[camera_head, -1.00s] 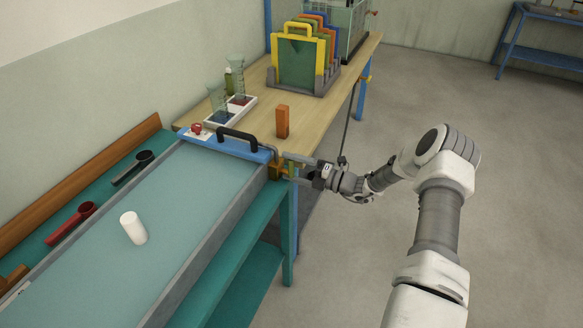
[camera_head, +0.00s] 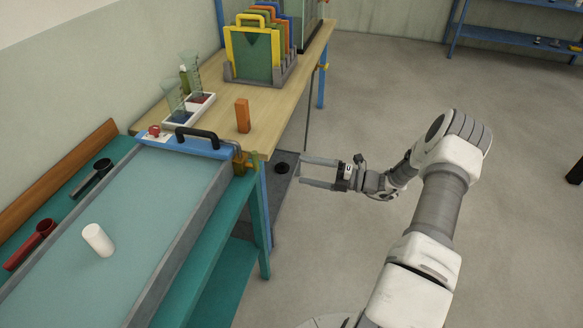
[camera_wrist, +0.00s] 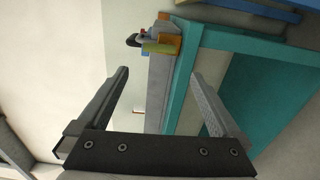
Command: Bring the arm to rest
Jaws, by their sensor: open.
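My gripper (camera_head: 318,174) is open and empty in the head view. Its two fingers point left, toward the end of the flume, and a gap of floor shows between them and the bench. In the wrist view my gripper (camera_wrist: 160,105) shows both fingers spread wide with nothing between them. Beyond them are the flume's side wall (camera_wrist: 157,90) and its teal stand (camera_wrist: 185,75). My arm reaches in from the lower right of the head view.
The flume (camera_head: 130,205) holds a white cylinder (camera_head: 98,240). A brass-coloured fitting (camera_head: 243,162) sits at its end corner. The wooden bench (camera_head: 270,100) carries an orange block (camera_head: 243,116), a rack of coloured panels (camera_head: 262,85) and a white tray (camera_head: 180,122). Open floor lies right of my arm.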

